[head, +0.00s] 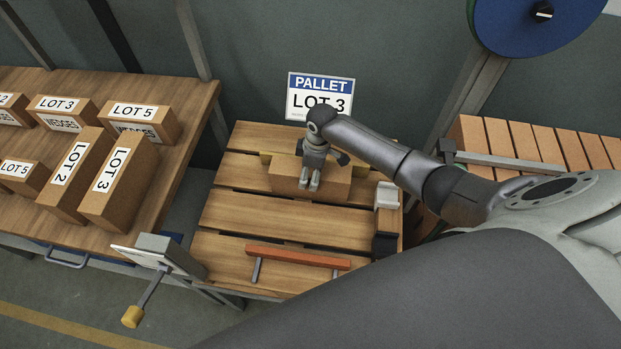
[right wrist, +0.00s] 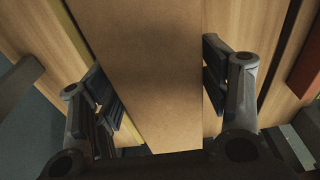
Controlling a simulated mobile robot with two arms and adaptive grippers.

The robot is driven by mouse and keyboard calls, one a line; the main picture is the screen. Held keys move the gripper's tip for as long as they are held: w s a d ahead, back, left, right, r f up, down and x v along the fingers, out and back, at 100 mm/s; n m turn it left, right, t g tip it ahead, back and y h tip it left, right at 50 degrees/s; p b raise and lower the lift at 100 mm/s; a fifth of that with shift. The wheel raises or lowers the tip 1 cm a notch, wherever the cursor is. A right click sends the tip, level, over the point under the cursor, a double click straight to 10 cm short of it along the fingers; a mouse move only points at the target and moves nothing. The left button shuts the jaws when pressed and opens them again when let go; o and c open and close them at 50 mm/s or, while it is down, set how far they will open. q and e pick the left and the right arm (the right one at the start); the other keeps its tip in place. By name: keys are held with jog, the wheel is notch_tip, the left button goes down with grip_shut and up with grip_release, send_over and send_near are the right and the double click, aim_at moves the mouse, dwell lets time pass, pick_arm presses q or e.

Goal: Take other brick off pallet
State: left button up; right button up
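A plain tan brick (head: 325,192) lies on the slatted wooden pallet (head: 270,207), near its back edge and below the sign. My right gripper (head: 310,184) points down over the brick, left of its middle. In the right wrist view the brick (right wrist: 160,70) runs between the two fingers of my right gripper (right wrist: 162,85), one along each long side. The brick appears to rest on the pallet. My left gripper is not in view.
A sign (head: 320,97) reading PALLET LOT 3 stands behind the pallet. An orange-red bar (head: 298,257) crosses its front, and a grey block (head: 387,196) stands at its right. A table (head: 180,120) at left holds several labelled boxes. A yellow-knobbed lever (head: 133,315) stands front left.

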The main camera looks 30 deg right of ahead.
grip_shut()
jog(key=shift+w+r, duration=0.1)
jog(key=shift+w, duration=0.05)
